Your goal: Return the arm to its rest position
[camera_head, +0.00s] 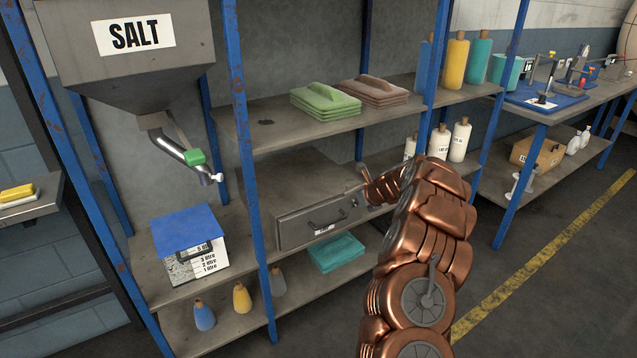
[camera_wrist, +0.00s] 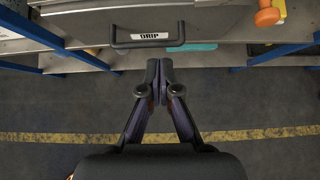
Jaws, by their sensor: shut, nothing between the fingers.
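My gripper (camera_wrist: 160,82) shows in the wrist view with its two dark fingers together and nothing between them. Its tips are apart from the black handle (camera_wrist: 149,44) labelled DRIP, which lies ahead of them. In the head view my copper arm (camera_head: 425,240) is bent and raised in front of the shelf rack, to the right of the grey drawer (camera_head: 300,225). My gripper cannot be made out in the head view.
A blue-posted shelf rack (camera_head: 245,150) stands close ahead. A salt hopper (camera_head: 125,60) hangs at the left above a blue-lidded container (camera_head: 190,240). A workbench (camera_head: 560,110) is at the right. Floor beside the yellow line (camera_head: 540,262) is clear.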

